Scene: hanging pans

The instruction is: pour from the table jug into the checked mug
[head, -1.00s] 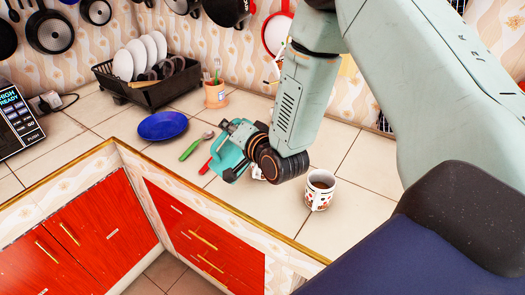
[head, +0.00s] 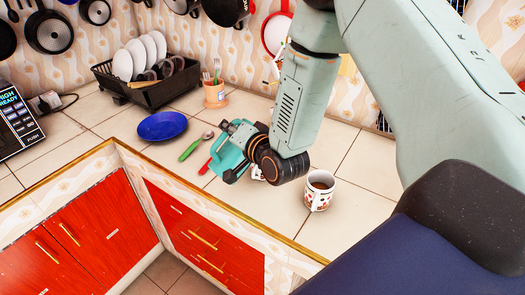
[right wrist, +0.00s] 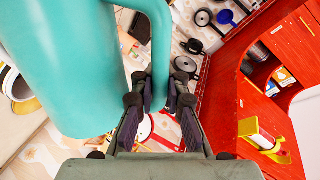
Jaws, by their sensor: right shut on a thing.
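The teal jug (head: 228,160) is held by its handle in my right gripper (head: 243,148), over the counter. In the right wrist view the jug's body (right wrist: 85,70) fills the left side, and the fingers (right wrist: 163,100) close around its handle. The jug looks tilted in the head view, and its opening and contents cannot be made out. The mug (head: 318,192), white with a red and dark pattern, stands upright on the counter right of my right gripper, apart from the jug. My left gripper is not in view.
A blue plate (head: 162,126), a green-handled spoon (head: 190,149) and a red-handled utensil (head: 205,166) lie left of the jug. A utensil pot (head: 215,95) and black dish rack (head: 140,92) stand behind. Tiles around the mug are clear.

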